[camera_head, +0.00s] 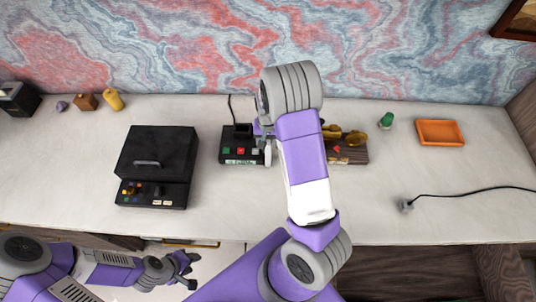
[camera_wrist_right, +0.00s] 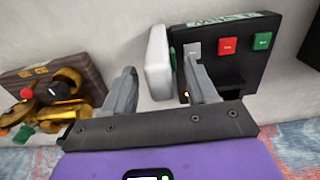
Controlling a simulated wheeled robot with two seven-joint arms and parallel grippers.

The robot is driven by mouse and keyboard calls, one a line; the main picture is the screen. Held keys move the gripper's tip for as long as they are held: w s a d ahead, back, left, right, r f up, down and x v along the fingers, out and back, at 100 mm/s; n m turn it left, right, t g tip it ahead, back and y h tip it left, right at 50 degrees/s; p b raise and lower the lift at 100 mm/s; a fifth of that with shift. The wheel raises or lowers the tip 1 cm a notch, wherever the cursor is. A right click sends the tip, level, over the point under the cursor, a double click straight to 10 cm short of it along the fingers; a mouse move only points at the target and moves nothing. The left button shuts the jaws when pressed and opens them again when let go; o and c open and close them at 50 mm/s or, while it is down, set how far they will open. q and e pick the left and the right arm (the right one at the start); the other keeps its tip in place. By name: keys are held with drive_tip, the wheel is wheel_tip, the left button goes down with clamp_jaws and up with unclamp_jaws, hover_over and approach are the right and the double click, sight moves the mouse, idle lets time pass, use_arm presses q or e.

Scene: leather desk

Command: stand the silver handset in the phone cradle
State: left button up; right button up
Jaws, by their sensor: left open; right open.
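The phone cradle (camera_head: 229,159) is a black base with coloured buttons and a raised dark block, at the middle of the desk; it also shows in the right wrist view (camera_wrist_right: 270,24). The silver handset (camera_wrist_right: 158,62) is a pale, rounded slab at the cradle's edge, between the line of my right fingers. Whether it touches the cradle or sits in it, I cannot tell. In the head view my right arm hides much of this spot. My right gripper (camera_wrist_right: 163,90) is open, one finger overlapping the cradle in view. My left gripper (camera_head: 186,270) is open and empty, low before the desk.
A black box device (camera_head: 158,150) stands left of the cradle. A wooden base with brass parts (camera_head: 352,154) stands close on the right. An orange tray (camera_head: 440,132), green item (camera_head: 386,120) and corded plug (camera_head: 406,205) lie farther right. The front right desk is mostly clear.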

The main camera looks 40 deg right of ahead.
drive_tip(key=shift+f, duration=0.15)
clamp_jaws()
idle(0.4)
